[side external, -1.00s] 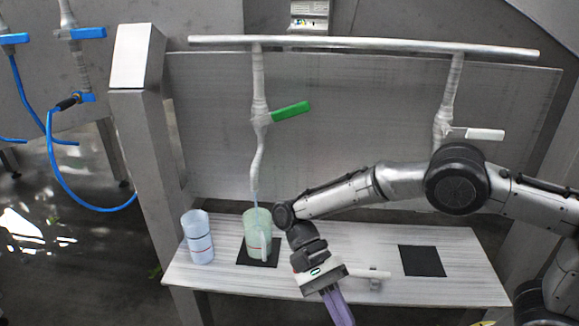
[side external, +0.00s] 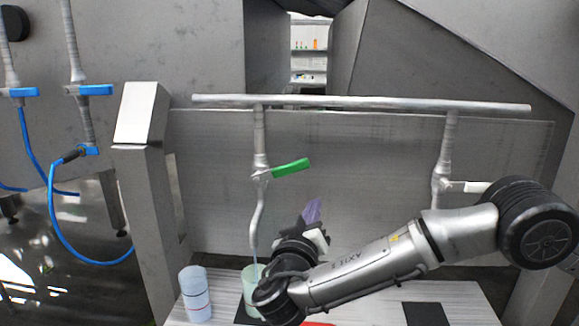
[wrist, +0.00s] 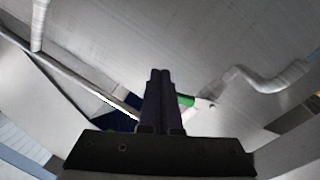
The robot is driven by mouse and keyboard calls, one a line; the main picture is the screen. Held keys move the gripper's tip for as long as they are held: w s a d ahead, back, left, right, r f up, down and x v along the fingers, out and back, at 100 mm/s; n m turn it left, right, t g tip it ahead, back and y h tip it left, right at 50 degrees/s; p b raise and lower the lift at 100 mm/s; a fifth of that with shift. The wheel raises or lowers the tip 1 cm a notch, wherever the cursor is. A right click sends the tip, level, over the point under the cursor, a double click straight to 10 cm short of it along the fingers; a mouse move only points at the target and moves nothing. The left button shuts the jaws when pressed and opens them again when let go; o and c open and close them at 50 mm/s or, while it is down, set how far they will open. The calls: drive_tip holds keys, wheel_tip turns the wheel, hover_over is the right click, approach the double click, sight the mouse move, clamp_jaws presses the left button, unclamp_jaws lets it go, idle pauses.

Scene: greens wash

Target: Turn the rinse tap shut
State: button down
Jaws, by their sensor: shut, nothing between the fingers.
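The tap with a green lever (side external: 291,167) hangs from the overhead pipe in the side view. Its lever points right and slightly up. A thin stream runs from its spout (side external: 256,220) into a pale green jug (side external: 249,285), partly hidden by my arm. My gripper (side external: 314,203) is shut and empty, its purple fingers pointing up, below and right of the lever with a gap in the picture. In the wrist view, my shut fingers (wrist: 160,74) cover part of the green lever (wrist: 186,100). I cannot tell whether they touch it.
A second tap with a white lever (side external: 470,187) hangs at the right, partly behind my arm. A bluish cup (side external: 195,294) stands left of the jug. The overhead pipe (side external: 365,102) runs above a grey back panel (side external: 375,150). A black mat (side external: 425,314) lies at the right.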

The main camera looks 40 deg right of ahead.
sight(294, 167)
drive_tip(key=w+a+r+n+t+y, duration=0.1)
drive_tip(key=a+r+n+t+y, duration=0.1)
drive_tip(key=a+r+t, duration=0.45)
drive_tip(key=shift+w+d+r, duration=0.1)
drive_tip(key=shift+w+d, duration=3.25)
drive_tip(key=shift+d, duration=0.25)
drive_tip(key=m, duration=0.1)
drive_tip(key=f+m+h, duration=0.1)
drive_tip(key=f+m+g, duration=0.1)
drive_tip(key=shift+s+d+m+h, duration=0.3)
drive_tip(key=shift+h, duration=0.1)
drive_tip(key=shift+s+d+f+m, duration=0.2)
drive_tip(key=shift+f+m, duration=0.1)
drive_tip(key=shift+f, duration=0.3)
drive_tip(key=shift+r, duration=0.1)
